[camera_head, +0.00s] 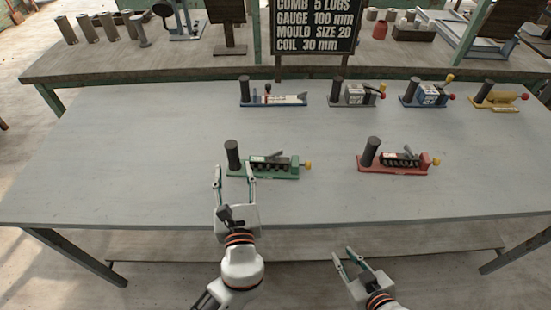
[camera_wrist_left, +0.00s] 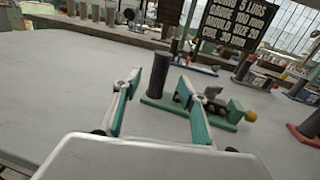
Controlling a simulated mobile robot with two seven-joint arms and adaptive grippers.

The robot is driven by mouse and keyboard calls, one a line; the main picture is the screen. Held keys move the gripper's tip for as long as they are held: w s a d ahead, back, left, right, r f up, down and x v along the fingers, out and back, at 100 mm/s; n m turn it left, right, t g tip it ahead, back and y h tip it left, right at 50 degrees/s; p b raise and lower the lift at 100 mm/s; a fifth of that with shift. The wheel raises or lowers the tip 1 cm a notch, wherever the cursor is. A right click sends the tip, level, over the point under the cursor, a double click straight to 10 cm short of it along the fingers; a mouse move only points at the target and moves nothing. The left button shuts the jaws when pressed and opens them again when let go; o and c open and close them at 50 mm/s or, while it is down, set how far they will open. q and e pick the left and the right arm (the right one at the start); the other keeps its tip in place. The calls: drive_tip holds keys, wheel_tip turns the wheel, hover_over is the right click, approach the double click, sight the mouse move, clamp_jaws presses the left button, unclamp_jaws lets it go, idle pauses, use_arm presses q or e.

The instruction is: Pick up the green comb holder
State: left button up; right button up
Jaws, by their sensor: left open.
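The green comb holder (camera_head: 280,169) sits on the grey table left of centre, with a dark upright cylinder at its left end and a yellow knob at its right end. My left gripper (camera_head: 234,174) is open at its near left side, its fingers pointing toward the dark cylinder. In the left wrist view the holder (camera_wrist_left: 222,112) stands just beyond the fingertips, and the cylinder shows between the open fingers (camera_wrist_left: 158,85). I cannot tell whether they touch it. My right gripper (camera_head: 349,262) is in front of the table's near edge, fingers apart and empty.
A red holder (camera_head: 395,168) of similar form stands to the right. Blue-and-white (camera_head: 273,99), grey (camera_head: 352,97), blue (camera_head: 424,98) and yellow (camera_head: 495,99) ones line the back. A black sign (camera_head: 316,25) stands behind at the rear bench. The table's front left is clear.

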sight(233, 155)
use_arm(q)
drive_tip(key=shift+w+d+r, duration=0.1)
drive_tip(key=shift+w+d, duration=0.25)
drive_tip(key=shift+d, duration=0.05)
drive_tip(key=shift+w, duration=0.35)
drive_tip(key=shift+w+a, duration=0.4)
drive_tip(key=shift+w, duration=0.35)
drive_tip(key=w, duration=0.1)
drive_tip(key=w+b, duration=0.1)
drive_tip(key=w, duration=0.1)
drive_tip(key=w+a, duration=0.1)
drive_tip(key=w, duration=0.1)
drive_tip(key=shift+b, duration=0.35)
drive_tip(key=shift+s, duration=0.1)
drive_tip(key=shift+c, duration=0.2)
clamp_jaws()
